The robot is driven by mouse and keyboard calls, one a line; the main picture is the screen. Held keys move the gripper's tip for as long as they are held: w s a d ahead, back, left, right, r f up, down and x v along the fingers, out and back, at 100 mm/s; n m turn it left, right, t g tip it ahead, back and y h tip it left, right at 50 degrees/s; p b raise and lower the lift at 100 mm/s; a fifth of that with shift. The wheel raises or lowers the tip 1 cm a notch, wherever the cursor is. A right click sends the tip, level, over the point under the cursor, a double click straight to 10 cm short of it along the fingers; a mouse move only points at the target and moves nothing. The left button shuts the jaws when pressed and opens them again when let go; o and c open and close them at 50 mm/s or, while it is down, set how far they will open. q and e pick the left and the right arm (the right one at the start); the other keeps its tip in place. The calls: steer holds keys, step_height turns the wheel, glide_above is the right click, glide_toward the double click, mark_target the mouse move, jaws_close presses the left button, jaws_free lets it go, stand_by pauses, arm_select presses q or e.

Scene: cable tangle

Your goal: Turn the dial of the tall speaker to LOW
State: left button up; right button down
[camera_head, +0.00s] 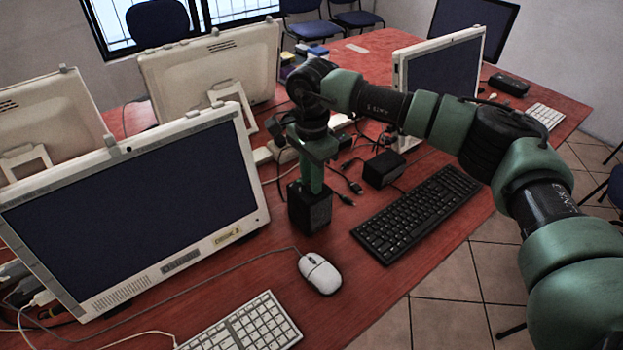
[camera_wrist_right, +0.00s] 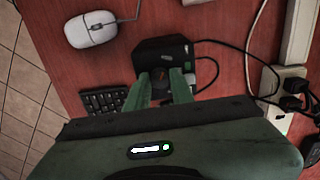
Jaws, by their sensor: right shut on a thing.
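The tall speaker (camera_head: 309,212) is a black box standing on the red table, left of the black keyboard. It also shows in the wrist view (camera_wrist_right: 150,50), just beyond my fingers. My right gripper (camera_head: 312,186) points down onto the top of this speaker. In the wrist view its two green fingers (camera_wrist_right: 166,78) are shut on a small dark part at the speaker's top, which looks like the dial. The fingers hide most of the dial, and I cannot read its marks or setting. My left gripper is in neither view.
A shorter black box (camera_head: 383,169) stands to the right, by the black keyboard (camera_head: 417,212). A white mouse (camera_head: 320,273) lies in front. Loose cables and a power strip (camera_wrist_right: 296,35) lie near the speaker. A monitor (camera_head: 135,210) stands at left.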

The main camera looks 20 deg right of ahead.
steer(key=c, duration=1.2)
jaws_free()
steer(key=shift+r, duration=0.1)
